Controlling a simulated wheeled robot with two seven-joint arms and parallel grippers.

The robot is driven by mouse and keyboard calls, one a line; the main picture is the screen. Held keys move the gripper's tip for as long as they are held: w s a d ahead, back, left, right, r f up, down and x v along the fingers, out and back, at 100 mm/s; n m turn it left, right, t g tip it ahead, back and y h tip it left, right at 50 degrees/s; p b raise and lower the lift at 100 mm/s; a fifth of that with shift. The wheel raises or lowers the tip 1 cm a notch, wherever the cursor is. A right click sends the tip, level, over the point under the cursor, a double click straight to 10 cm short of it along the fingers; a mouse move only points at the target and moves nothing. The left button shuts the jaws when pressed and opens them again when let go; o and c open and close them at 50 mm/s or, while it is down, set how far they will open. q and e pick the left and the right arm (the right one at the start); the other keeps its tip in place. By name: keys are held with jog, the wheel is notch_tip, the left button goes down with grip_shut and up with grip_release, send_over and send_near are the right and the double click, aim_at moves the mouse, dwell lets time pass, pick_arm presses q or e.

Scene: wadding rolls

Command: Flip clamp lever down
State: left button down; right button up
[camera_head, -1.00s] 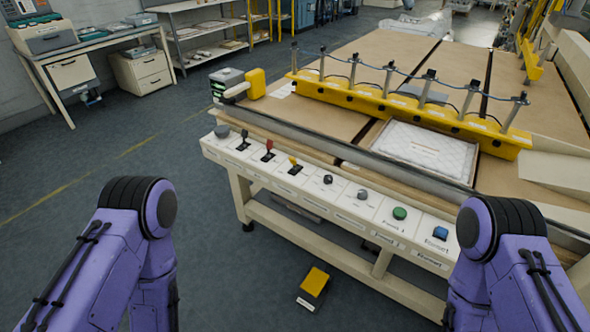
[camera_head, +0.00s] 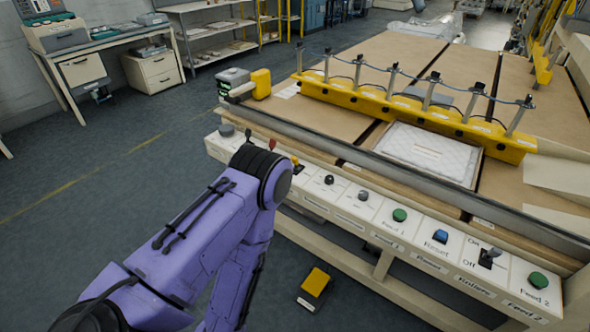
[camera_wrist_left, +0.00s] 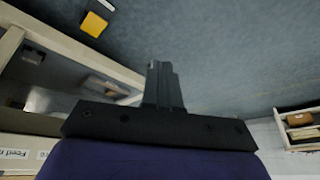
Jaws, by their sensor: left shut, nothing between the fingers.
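A white control panel (camera_head: 325,200) runs along the table's front edge. On it stand a dark lever (camera_head: 249,134), a red-tipped lever (camera_head: 273,144) and a yellow-tipped lever (camera_head: 294,161), partly behind my left arm. I cannot read which label marks the clamp lever. My left arm reaches across in front of the panel; its gripper is hidden in the head view. In the left wrist view my left gripper (camera_wrist_left: 163,72) is shut and empty, over grey floor, with no lever between its fingers. My right gripper is not in view.
The table carries a yellow clamp bar (camera_head: 415,112) with several posts and a white quilted pad (camera_head: 430,150). Knobs, buttons and an On/Off switch (camera_head: 490,256) fill the panel's right side. A yellow pedal (camera_head: 315,282) lies on the floor.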

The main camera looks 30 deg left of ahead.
pick_arm(q)
jog(key=w+a+f+m+t+b, duration=0.1)
jog(key=w+f+t+b, duration=0.15)
jog(key=w+b, duration=0.45)
jog(key=w+a+f+t+b, duration=0.2)
jog(key=w+t+b, duration=0.15)
jog(key=w, duration=0.65)
jog(key=w+a+r+m+t+h+b, duration=0.1)
jog(key=w+a+r+t+b, duration=0.15)
jog(key=w+b, duration=0.3)
jog(key=w+a+r+m+t+h+b, duration=0.1)
jog(key=w+t+b, duration=0.2)
jog(key=w+b, duration=0.3)
jog(key=w+a+r+m+t+h+b, duration=0.1)
jog(key=w+a+r+m+t+b, duration=0.1)
jog(key=r, duration=0.4)
jog(key=w+a+r+m+t+h+b, duration=0.2)
jog(key=w+a+r+t+b, duration=0.1)
jog(key=a+r+t+b, duration=0.1)
notch_tip(320, 180, up, 2)
jog(key=t+b, duration=0.1)
jog(key=b, duration=0.2)
jog(key=shift+r+m, duration=0.2)
jog(key=shift+m, duration=0.2)
jog(key=x, duration=1.4)
